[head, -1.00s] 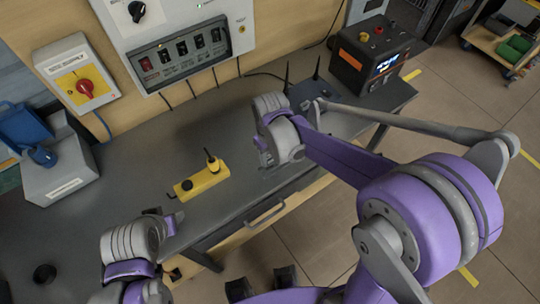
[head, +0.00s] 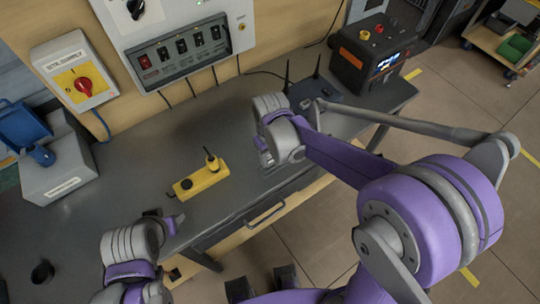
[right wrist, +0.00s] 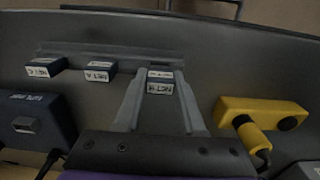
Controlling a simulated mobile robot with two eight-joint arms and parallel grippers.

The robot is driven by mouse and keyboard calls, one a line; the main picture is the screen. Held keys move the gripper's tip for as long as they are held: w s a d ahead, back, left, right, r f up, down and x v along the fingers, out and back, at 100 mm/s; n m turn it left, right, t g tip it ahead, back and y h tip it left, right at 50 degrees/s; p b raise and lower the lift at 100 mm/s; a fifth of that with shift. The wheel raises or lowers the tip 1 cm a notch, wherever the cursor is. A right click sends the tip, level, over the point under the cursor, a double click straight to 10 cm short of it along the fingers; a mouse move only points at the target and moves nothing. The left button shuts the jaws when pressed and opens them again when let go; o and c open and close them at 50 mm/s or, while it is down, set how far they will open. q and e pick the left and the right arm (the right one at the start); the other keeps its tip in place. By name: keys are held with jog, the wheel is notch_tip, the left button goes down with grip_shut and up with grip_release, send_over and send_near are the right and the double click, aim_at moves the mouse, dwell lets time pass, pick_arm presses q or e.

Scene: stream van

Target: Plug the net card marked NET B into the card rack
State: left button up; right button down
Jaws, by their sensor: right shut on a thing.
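My right gripper (right wrist: 159,102) is shut on a small dark card with a white label (right wrist: 159,88), low over the bench. The label is upside down and blurred, so I cannot firmly read NET B. The card rack appears as a long grey strip (right wrist: 115,52) at the card's far side; I cannot tell how far the card is seated. Two other labelled cards, one at far left (right wrist: 42,70) and one nearer (right wrist: 98,74), sit along the strip. In the head view the right gripper (head: 265,158) hides the card and rack. My left gripper (head: 174,223) is near the bench's front edge; its jaw gap is unclear.
A yellow box (head: 203,178) with a black stub stands on the bench left of my right gripper. A dark box with antennas (head: 316,90) stands behind it. A grey box (head: 60,170) and a black cup (head: 42,272) are at left. Bench (head: 130,140) between is clear.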

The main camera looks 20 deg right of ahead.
jog(key=shift+f+b, duration=0.55)
jog(key=shift+f, duration=0.35)
jog(key=shift+c, duration=2.1)
grip_release()
jog(key=shift+r, duration=0.1)
notch_tip(320, 180, up, 11)
jog(key=shift+f+p, duration=0.1)
jog(key=shift+p, duration=0.4)
jog(key=s+d+f+m+t, duration=0.1)
jog(key=s+d+m+t, duration=0.1)
jog(key=s, duration=0.5)
jog(key=s+d+f+m+t, duration=0.2)
jog(key=s+d+t, duration=0.1)
jog(key=s, duration=0.4)
jog(key=shift+d+f, duration=0.15)
jog(key=shift+d, duration=0.7)
